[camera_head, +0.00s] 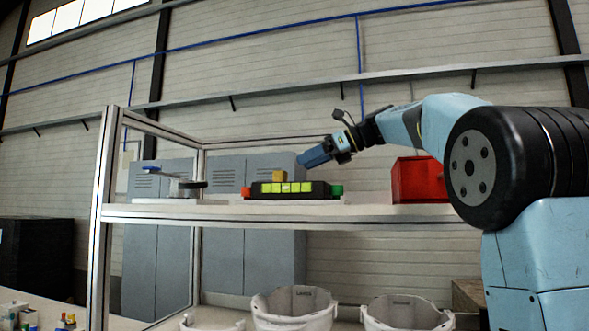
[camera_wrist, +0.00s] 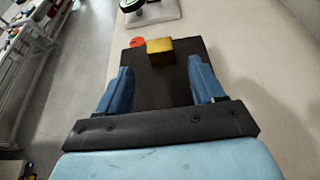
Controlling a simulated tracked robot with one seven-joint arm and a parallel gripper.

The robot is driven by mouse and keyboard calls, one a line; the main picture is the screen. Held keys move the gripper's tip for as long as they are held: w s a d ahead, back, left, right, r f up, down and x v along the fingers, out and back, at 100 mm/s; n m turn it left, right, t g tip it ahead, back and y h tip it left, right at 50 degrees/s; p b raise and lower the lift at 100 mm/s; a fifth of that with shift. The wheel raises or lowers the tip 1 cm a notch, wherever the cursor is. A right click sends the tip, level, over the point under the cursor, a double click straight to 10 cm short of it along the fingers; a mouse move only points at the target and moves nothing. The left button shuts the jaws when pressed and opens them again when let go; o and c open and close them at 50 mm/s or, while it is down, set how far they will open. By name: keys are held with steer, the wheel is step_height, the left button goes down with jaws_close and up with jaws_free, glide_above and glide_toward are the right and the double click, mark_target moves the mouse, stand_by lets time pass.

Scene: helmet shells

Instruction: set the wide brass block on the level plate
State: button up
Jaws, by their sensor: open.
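The brass block (camera_head: 279,175), a small yellow cuboid, appears to rest on the dark level plate (camera_head: 318,188) on the shelf, towards its left part. In the wrist view the block (camera_wrist: 160,50) sits at the far end of the dark plate (camera_wrist: 158,90), beyond my fingertips. The plate has bright yellow-green squares along its front in the head view. My gripper (camera_head: 314,157) is above and to the right of the block, tilted down-left. In the wrist view my gripper (camera_wrist: 163,82) has its two blue fingers apart with nothing between them, clear of the block.
A red piece (camera_head: 246,192) is at the plate's left end and a green piece (camera_head: 337,190) at its right end. A scale-like device with a dark disc (camera_head: 192,186) stands left on the shelf. A red bin (camera_head: 418,180) stands right. White buckets (camera_head: 294,306) are below.

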steer(key=v, duration=0.5)
steer(key=shift+s+d+r, duration=0.15)
steer(key=shift+d, duration=0.2)
